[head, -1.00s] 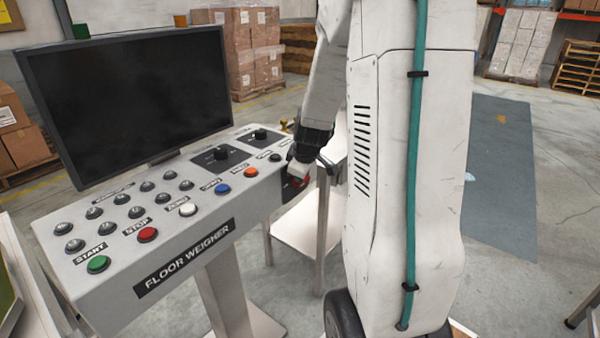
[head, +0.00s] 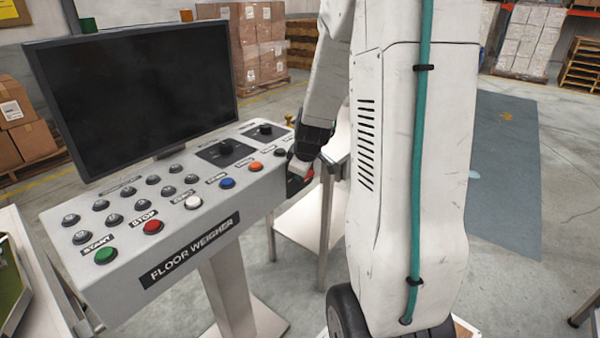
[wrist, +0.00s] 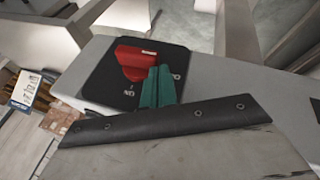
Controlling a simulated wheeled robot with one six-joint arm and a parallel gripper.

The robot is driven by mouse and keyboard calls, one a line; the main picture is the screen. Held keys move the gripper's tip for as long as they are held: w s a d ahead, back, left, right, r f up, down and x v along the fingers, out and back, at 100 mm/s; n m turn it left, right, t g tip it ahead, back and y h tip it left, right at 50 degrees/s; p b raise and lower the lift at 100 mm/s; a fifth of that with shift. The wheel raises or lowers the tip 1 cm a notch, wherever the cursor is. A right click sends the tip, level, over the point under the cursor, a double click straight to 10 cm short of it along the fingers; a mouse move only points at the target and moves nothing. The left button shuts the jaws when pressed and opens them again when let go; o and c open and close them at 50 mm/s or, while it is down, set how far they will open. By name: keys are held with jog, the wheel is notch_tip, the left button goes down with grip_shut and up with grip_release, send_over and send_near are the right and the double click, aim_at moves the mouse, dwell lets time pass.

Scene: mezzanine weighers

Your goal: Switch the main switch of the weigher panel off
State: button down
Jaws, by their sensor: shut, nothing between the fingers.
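The red main switch (wrist: 134,62) is a rotary handle on a black plate (wrist: 100,78) on the weigher panel's end face. In the wrist view, "ON" with an "I" shows below the handle and an "O" to its right. My gripper (wrist: 160,70) has green fingers, closed together and empty, just right of the red handle; I cannot tell whether they touch it. In the head view, the weigher panel (head: 75,255) stands at left, and my gripper (head: 298,170) is at its right end, largely hiding the switch (head: 296,187).
The panel top carries a dark monitor (head: 140,95), several buttons and two black knobs. A metal table (head: 300,222) stands just behind my arm. Stacked cartons (head: 240,50) are at the back. Open floor lies to the right.

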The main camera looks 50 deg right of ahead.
jog(key=shift+s+a+f, duration=0.1)
jog(key=shift+s+f, duration=0.1)
jog(key=shift+f, duration=0.15)
jog(key=s+a+r, duration=0.4)
jog(key=a+r, duration=0.3)
jog(key=r, duration=0.2)
jog(key=shift+a+r, duration=0.15)
jog(key=shift+a, duration=0.1)
jog(key=shift+s, duration=0.1)
